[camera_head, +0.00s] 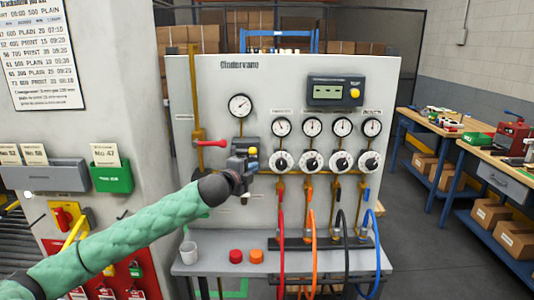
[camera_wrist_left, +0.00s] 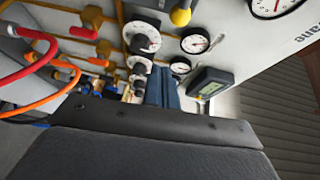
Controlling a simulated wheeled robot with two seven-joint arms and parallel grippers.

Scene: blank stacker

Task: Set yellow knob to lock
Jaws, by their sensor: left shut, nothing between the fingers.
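A small yellow knob (camera_head: 252,151) shows on the panel just above my left gripper in the head view. It also shows as a round yellow knob on a dark stem at the top of the left wrist view (camera_wrist_left: 181,16). My left gripper (camera_head: 246,166) is in front of the panel, close to the knob, and shut with nothing held. Its dark fingers (camera_wrist_left: 163,88) are together in the left wrist view, apart from the knob in that picture. The gripper hides part of the panel around the knob. I cannot read a lock mark. My right gripper is not in view.
The panel (camera_head: 210,95) carries gauges, several black-and-white dials (camera_head: 312,160), a red lever (camera_head: 212,143) and a display box with a yellow button (camera_head: 354,93). Coloured hoses (camera_head: 311,230) hang below. A cup (camera_head: 189,252) and red and orange caps (camera_head: 236,256) stand on the shelf.

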